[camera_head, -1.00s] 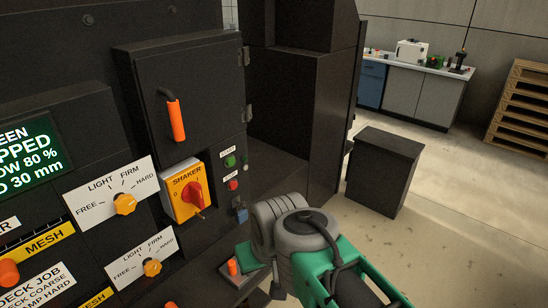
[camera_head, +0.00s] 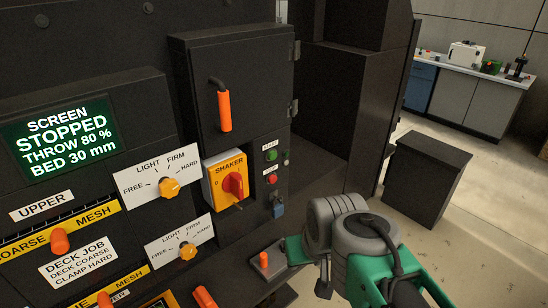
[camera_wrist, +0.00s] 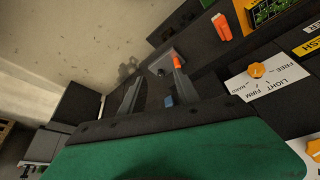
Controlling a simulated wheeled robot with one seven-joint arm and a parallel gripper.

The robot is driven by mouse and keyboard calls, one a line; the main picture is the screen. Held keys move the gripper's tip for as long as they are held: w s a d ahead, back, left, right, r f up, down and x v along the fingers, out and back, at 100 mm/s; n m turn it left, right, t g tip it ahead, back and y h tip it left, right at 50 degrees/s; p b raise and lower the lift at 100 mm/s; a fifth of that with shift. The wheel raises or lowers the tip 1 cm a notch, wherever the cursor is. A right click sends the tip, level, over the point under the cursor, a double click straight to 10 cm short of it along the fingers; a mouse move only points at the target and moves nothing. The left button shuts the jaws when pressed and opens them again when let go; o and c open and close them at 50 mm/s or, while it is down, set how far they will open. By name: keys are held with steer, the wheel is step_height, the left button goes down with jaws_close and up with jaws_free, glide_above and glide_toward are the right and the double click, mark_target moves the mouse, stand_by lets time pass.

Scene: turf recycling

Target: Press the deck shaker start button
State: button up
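The green button (camera_head: 271,155), under a small white label too small to read surely, sits on the dark panel right of the yellow SHAKER switch plate (camera_head: 212,188). A red button (camera_head: 272,179) is below it. The SHAKER switch has a red rotary handle (camera_head: 235,185). My gripper (camera_wrist: 134,95) shows as dark fingers past the green wrist body in the wrist view; their gap is unclear. In the head view my arm's end is low, right of the panel and apart from the buttons. I cannot make out the green button in the wrist view.
An orange-tipped lever (camera_head: 264,259) stands on a ledge below the panel, near my wrist. A blue padlock-like part (camera_head: 278,209) hangs under the buttons. An orange door handle (camera_head: 224,110) sticks out above. A black box (camera_head: 427,180) stands on the floor at right.

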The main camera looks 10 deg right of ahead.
jaws_close()
stand_by(1.5)
